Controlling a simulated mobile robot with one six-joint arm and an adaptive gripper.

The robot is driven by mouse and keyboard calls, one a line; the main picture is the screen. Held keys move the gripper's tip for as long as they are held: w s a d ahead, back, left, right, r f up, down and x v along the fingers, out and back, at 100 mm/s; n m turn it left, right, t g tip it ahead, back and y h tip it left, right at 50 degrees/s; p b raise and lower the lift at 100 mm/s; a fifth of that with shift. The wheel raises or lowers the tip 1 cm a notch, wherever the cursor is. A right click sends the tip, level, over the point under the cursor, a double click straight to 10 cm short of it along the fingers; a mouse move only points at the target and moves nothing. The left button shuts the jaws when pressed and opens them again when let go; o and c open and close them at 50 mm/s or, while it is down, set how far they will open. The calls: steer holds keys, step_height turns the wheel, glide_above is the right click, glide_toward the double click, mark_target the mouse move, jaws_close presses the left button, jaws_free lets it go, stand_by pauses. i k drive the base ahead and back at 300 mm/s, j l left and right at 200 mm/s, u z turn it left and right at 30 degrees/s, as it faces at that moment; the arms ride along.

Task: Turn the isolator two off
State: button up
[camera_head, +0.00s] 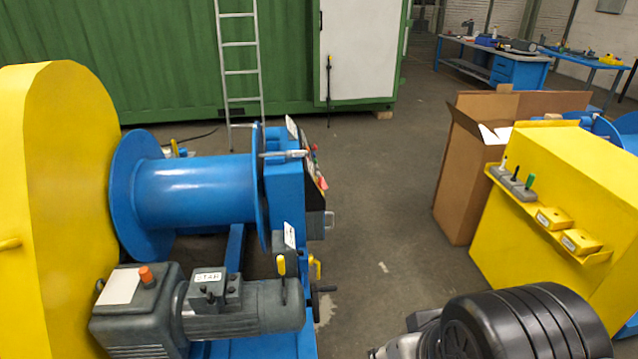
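I cannot tell for sure which part is isolator two; no readable label names it. On the yellow cabinet (570,170) at right, a narrow ledge carries several small grey units with upright levers, one lever green (530,181) and one dark (515,173). Beside them on the ledge sit two yellow boxes, the farther one (553,219) and the nearer one (580,242), with small labels too small to read. A control panel (316,170) with coloured buttons, seen edge-on, is on the blue machine at left. My gripper is not in view; only part of my arm shows at the bottom right.
The blue drum (195,190), a grey motor (240,310) and a yellow guard (65,170) fill the left. An open cardboard box (460,180) stands beside the yellow cabinet. Open floor (375,240) runs between the machines. A ladder (240,60) leans on the green container (120,60).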

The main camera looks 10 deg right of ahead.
mark_target(321, 181)
steer(key=l+u, duration=0.25)
steer(key=i+l+u, duration=0.3)
steer(key=i+l, duration=0.15)
steer(key=l, duration=0.15)
steer(key=i+l+u, duration=0.2)
steer(key=l, duration=0.15)
steer(key=i+l+u, duration=0.15)
steer(key=l, duration=0.2)
steer(key=i+l+u, duration=0.15)
steer(key=l, duration=0.25)
steer(key=i+l+u, duration=0.15)
steer(key=l, duration=0.25)
steer(key=i+l, duration=0.15)
steer(key=l, duration=0.25)
steer(key=i+l, duration=0.1)
steer(key=l, duration=0.25)
steer(key=i+l, duration=0.15)
steer(key=l, duration=0.25)
steer(key=i+l, duration=0.1)
steer(key=l, duration=0.3)
steer(key=i+l, duration=0.15)
steer(key=l, duration=0.2)
steer(key=i+l, duration=0.15)
steer(key=l, duration=0.25)
steer(key=u, duration=0.05)
